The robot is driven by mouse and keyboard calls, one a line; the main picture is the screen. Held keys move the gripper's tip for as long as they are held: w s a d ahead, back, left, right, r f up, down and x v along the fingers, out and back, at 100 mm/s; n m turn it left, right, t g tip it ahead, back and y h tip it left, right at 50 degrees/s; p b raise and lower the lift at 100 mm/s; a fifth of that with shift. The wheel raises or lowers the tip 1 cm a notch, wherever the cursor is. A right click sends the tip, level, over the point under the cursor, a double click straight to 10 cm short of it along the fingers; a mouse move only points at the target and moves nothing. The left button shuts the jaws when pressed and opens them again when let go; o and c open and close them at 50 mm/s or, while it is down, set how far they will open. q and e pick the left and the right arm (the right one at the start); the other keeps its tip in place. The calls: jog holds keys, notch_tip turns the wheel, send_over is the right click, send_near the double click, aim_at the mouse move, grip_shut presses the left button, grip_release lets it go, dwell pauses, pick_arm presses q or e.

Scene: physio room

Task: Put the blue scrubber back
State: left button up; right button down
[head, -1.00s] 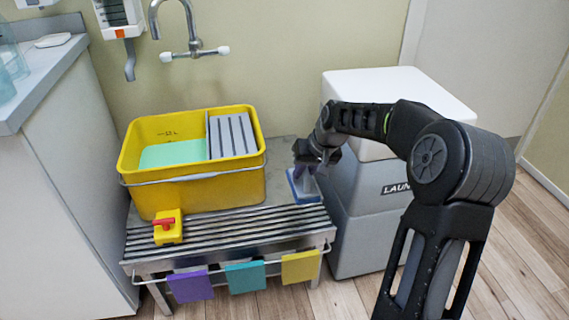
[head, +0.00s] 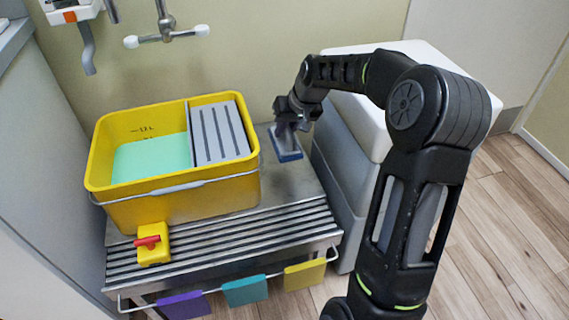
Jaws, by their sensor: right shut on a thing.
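The blue scrubber (head: 286,150) is at the right rear of the metal bench, just right of the yellow bucket. My right gripper (head: 287,126) is shut on its upper part from above; the fingers partly hide it. The scrubber's blue base shows below the fingers, and I cannot tell whether it touches the bench top. My left gripper is not in view.
The yellow bucket (head: 175,207) holds green liquid and a grey slatted wringer (head: 220,133). A yellow block with a red handle (head: 154,246) sits on the slatted bench (head: 290,190). Purple, teal and yellow cloths hang on the front rail. A white-lidded laundry bin (head: 345,150) stands right.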

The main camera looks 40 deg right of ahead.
jog(key=shift+f+b, duration=0.75)
jog(key=shift+f, duration=1.5)
jog(key=shift+f+b, duration=1.1)
jog(key=shift+f, duration=1.4)
jog(key=shift+f, duration=0.1)
jog(key=shift+f, duration=0.15)
jog(key=c, duration=1.3)
grip_release()
jog(key=shift+c, duration=0.2)
